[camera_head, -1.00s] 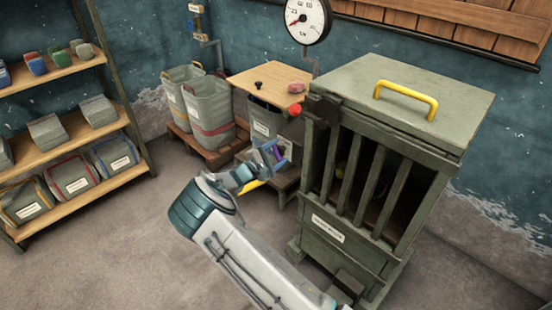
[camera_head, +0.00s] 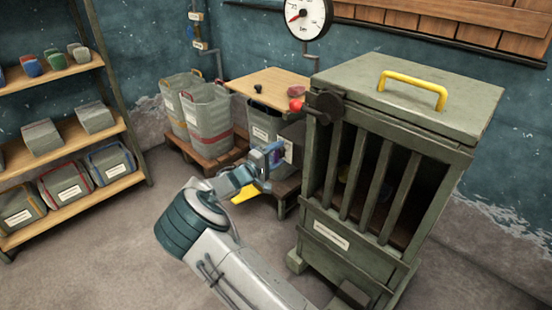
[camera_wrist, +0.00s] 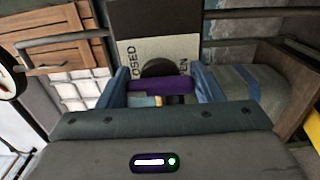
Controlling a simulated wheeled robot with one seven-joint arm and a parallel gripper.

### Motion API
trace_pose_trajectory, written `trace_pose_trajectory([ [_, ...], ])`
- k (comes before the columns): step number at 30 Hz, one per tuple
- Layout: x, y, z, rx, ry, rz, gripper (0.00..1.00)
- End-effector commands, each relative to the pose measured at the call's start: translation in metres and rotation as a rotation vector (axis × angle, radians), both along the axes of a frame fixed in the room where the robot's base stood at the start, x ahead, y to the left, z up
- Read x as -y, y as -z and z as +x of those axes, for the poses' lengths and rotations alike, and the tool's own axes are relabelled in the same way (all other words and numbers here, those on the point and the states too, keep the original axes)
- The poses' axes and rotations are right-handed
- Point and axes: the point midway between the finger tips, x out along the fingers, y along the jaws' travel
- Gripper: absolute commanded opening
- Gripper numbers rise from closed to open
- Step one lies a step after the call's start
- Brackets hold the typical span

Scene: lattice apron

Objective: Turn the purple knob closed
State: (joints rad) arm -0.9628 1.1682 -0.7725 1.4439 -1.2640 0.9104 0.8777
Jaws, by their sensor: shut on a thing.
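The purple knob (camera_wrist: 160,86) is a bar-shaped handle in the middle of the wrist view, in front of a dark round hub (camera_wrist: 160,68). Behind it is a pale plate (camera_wrist: 140,50) with partly covered lettering, "OSED" on the left and "EN" on the right. My gripper (camera_wrist: 161,88) has one blue finger at each end of the knob and is shut on it. In the head view my gripper (camera_head: 273,153) is beside a dark box left of the green barred cabinet, and it mostly hides the knob there.
The green barred cabinet (camera_head: 335,236) with a yellow handle (camera_head: 412,88) stands close on the right. A lever with a red ball (camera_head: 296,105) is above my gripper. Grey bins (camera_head: 208,118) stand behind on a pallet, and shelves (camera_head: 75,145) are at left. Floor in front is open.

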Motion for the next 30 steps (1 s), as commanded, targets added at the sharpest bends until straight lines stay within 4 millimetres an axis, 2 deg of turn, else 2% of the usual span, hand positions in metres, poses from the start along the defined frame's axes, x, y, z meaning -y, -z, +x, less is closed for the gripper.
trace_pose_trajectory([
  [13,0.0,0.001,0.0,0.007,0.001,0.009,0.37],
  [14,0.0,0.001,0.0,0.007,0.001,0.009,0.68],
  [15,0.0,0.001,0.0,0.007,0.001,0.009,0.79],
  [16,0.0,0.001,0.0,0.006,0.001,0.008,0.82],
  [25,-0.002,0.0,-0.001,0.006,0.0,0.007,0.82],
  [30,-0.016,-0.001,-0.015,0.004,-0.003,0.007,0.82],
])
